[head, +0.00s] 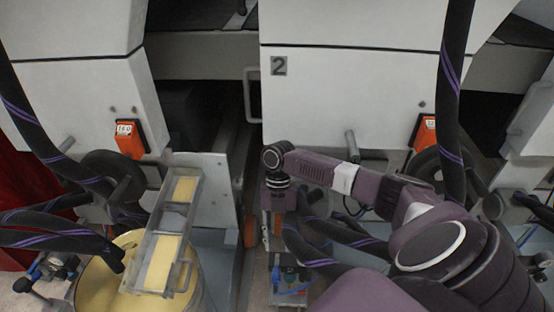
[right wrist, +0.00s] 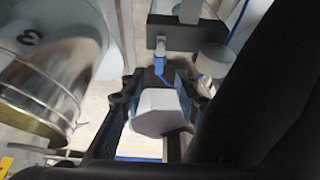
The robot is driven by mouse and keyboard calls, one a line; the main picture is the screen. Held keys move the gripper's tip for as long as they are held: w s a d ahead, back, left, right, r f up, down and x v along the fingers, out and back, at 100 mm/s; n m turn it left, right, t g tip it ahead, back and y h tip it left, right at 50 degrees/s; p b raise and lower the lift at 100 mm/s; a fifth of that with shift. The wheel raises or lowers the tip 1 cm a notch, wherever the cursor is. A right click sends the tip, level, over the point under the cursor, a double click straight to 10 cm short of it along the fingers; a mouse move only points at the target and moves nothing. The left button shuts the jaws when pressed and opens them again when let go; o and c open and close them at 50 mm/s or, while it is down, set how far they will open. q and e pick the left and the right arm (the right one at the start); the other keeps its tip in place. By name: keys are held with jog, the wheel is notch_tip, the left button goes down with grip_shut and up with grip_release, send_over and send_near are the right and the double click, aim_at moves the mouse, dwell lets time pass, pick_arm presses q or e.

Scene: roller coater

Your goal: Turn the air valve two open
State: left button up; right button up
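My right arm reaches across the head view to the gap beside the panel marked 2. My right gripper (head: 272,225) points down there, its fingers small and hard to make out. In the right wrist view, its two dark fingers (right wrist: 160,105) are apart, on either side of a pale grey faceted block (right wrist: 158,112). I cannot tell whether they touch it. A small blue fitting (right wrist: 160,58) shows just beyond the block, under a grey box. I cannot tell which part is the handle of air valve two. My left gripper is not in view.
Black hoses (head: 340,235) hang near the wrist. A yellow paint bucket (head: 100,285) with a tray (head: 165,235) is at left. A metal bucket marked 3 (right wrist: 55,60) is close in the wrist view.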

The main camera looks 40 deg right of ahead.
jog(key=v, duration=0.5)
jog(key=shift+f, duration=0.1)
dwell(0.3)
